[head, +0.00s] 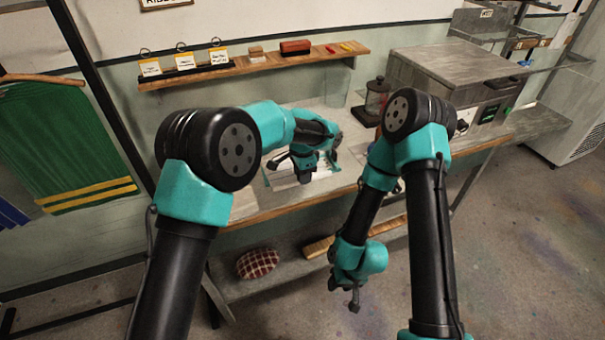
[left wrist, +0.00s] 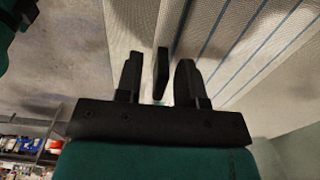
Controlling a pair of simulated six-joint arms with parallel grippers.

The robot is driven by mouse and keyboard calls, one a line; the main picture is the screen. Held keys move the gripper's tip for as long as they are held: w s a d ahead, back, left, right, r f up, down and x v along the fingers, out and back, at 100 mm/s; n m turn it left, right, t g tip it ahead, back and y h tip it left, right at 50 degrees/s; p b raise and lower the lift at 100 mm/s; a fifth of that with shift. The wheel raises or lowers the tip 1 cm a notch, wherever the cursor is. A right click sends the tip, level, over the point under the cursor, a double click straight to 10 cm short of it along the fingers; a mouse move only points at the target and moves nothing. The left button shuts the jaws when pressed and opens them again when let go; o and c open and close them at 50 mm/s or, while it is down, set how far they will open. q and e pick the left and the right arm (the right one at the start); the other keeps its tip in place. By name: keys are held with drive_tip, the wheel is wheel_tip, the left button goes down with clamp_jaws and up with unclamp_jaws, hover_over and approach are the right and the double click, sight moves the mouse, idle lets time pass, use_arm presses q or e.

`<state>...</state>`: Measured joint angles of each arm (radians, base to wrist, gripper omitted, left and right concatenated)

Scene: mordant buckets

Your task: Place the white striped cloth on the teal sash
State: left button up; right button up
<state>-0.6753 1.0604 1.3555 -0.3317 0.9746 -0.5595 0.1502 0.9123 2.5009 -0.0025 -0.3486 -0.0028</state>
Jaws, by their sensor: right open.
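The white striped cloth (head: 322,172) lies on the wooden workbench, partly hidden by my left gripper. Its pale weave with blue stripes fills the upper right of the left wrist view (left wrist: 265,50). My left gripper (head: 304,176) points down at the cloth, very close to it. In the left wrist view its dark fingers (left wrist: 158,78) stand in front of the cloth; I cannot tell whether they pinch any of it. I cannot make out a teal sash. My right gripper (head: 350,296) is open and empty, hanging low over the floor in front of the bench.
A grey machine (head: 455,75) and a dark-lidded jar (head: 376,100) stand at the bench's right. A wall shelf (head: 255,66) holds cards and small blocks. A checked cushion (head: 257,263) lies on the lower shelf. A green cloth with yellow stripes (head: 65,140) hangs at left.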

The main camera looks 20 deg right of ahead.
use_arm(q)
drive_tip(key=shift+r, duration=0.15)
wheel_tip(320, 180, up, 12)
idle(0.5)
drive_tip(key=shift+a, duration=0.1)
